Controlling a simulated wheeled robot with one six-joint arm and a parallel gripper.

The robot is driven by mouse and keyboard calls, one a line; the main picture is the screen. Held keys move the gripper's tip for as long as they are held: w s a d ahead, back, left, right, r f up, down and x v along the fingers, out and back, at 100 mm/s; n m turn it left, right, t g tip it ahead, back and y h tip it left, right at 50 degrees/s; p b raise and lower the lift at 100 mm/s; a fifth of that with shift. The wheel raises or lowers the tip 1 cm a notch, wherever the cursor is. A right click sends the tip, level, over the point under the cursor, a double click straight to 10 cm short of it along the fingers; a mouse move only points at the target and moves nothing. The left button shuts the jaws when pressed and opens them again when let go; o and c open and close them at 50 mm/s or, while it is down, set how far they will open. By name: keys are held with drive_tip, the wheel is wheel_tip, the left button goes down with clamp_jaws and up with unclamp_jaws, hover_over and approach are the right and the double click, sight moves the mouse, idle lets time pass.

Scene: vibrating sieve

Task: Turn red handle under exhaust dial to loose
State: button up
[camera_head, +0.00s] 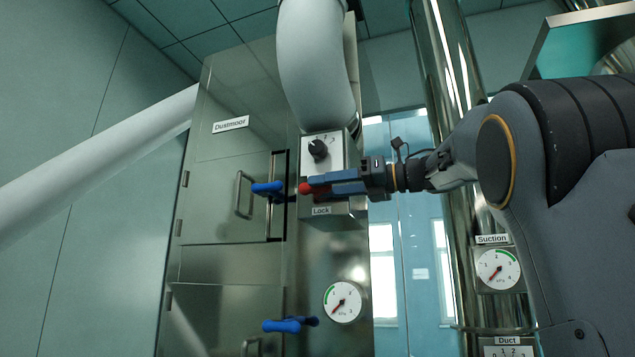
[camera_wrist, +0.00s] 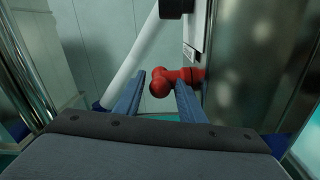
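The red handle (camera_head: 304,188) sits just below the black dial (camera_head: 318,149) on the cabinet's dial box, above a "Lock" label (camera_head: 321,211). In the wrist view the red handle (camera_wrist: 166,82) shows as a rounded knob and bar beside a shiny metal surface. My gripper (camera_head: 318,184) reaches in from the right at the handle's height. In the wrist view its two blue fingers (camera_wrist: 158,96) are spread apart, with the knob between or just beyond their tips. Whether they touch it I cannot tell. My gripper partly covers the handle in the head view. No "loose" label shows.
Blue handles (camera_head: 268,188) and (camera_head: 290,325) stick out from the metal cabinet (camera_head: 225,210) on the left and below. A pressure gauge (camera_head: 342,301) is under the dial box. A fat white pipe (camera_head: 318,65) rises above it. A steel column (camera_head: 450,60) stands right.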

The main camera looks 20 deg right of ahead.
drive_tip(key=shift+p+x, duration=0.3)
drive_tip(key=shift+x, duration=0.75)
clamp_jaws()
